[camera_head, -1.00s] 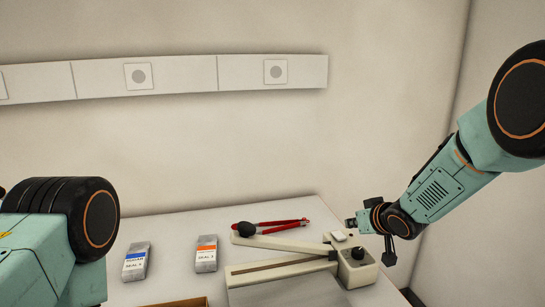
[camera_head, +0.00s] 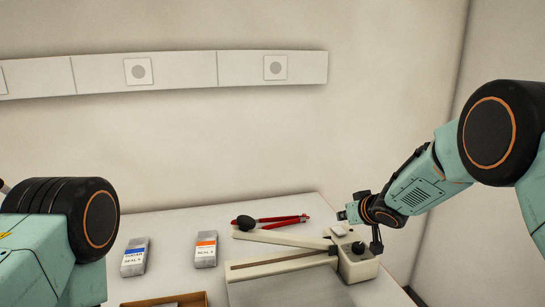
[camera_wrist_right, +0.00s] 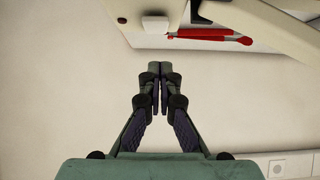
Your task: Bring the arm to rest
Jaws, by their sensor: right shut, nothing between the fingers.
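My right arm comes in from the right in the head view. Its wrist is above the right end of the sealer's cream base. My right gripper (camera_wrist_right: 159,72) shows in the right wrist view with its fingers together and empty, apart from the things near it. My left arm shows at the lower left of the head view, but its gripper is out of view.
A cream sealer (camera_head: 358,266) with a long lever stands on the white table (camera_head: 185,223). Red-handled pliers (camera_head: 283,220) lie behind it. A brown box (camera_head: 165,301) is at the front edge.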

